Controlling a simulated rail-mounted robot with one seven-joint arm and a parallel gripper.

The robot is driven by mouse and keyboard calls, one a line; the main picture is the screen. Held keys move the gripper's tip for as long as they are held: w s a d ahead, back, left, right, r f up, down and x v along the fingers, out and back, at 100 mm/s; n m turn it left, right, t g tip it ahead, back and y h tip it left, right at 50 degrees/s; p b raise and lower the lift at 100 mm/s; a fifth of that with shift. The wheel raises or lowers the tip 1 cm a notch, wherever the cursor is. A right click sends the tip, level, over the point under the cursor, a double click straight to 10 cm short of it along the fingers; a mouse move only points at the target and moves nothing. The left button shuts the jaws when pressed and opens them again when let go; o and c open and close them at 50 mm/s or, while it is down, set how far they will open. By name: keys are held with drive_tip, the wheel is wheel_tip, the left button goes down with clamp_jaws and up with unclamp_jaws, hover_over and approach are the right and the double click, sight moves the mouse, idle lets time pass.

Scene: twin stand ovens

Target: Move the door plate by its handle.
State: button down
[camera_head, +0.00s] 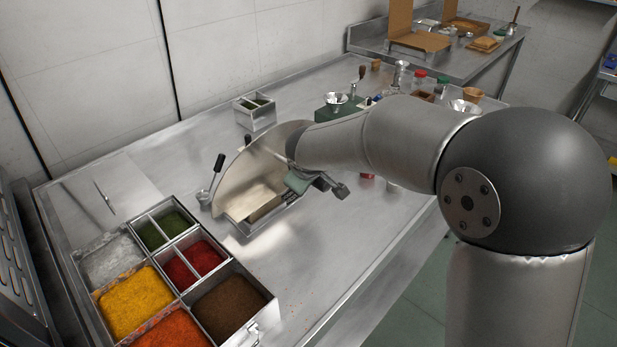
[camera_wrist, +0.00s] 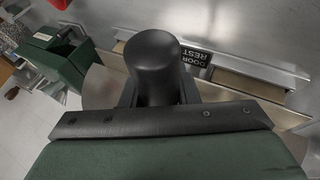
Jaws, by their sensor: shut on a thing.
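The door plate (camera_head: 246,168) is a half-round metal sheet standing tilted on edge at the door rest (camera_head: 247,230), a low metal tray on the counter. I cannot tell whether the plate touches the tray. The plate's handle, a black round knob (camera_wrist: 154,55), shows in the wrist view between my two dark fingers. My gripper (camera_wrist: 156,93) is shut on this handle. In the head view my wrist covers the handle and the plate's right end. A black label reading DOOR REST (camera_wrist: 197,58) shows upside down in the wrist view.
Several spice bins (camera_head: 135,300) stand at the front left. A metal caddy (camera_head: 254,112) stands behind the plate. A green box (camera_wrist: 60,52) and several small items lie beyond my arm. Counter at front right is clear.

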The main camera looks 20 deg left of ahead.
drive_tip(key=shift+r, duration=0.15)
drive_tip(key=c, duration=1)
unclamp_jaws()
drive_tip(key=shift+c, duration=0.2)
drive_tip(key=v, duration=1.7)
drive_tip(key=s+d+f+m+g+h+p, duration=0.1)
drive_tip(key=s+d+f+m, duration=0.15)
drive_tip(key=d, duration=0.75)
drive_tip(key=s+d+f+m+g+h+p, duration=0.1)
drive_tip(key=s+d+f+m+g+h, duration=0.2)
drive_tip(key=d, duration=0.6)
drive_tip(key=s+d+f+m+g+y, duration=0.1)
drive_tip(key=s+d+f+m, duration=0.2)
drive_tip(key=s+d+m, duration=0.1)
drive_tip(key=s+d+f+m+g+y+p, duration=0.1)
drive_tip(key=s+d+f+m, duration=0.2)
drive_tip(key=s+d, duration=0.3)
drive_tip(key=shift+s+d+f+m, duration=0.3)
drive_tip(key=shift+s+m, duration=0.15)
drive_tip(key=shift+s, duration=0.55)
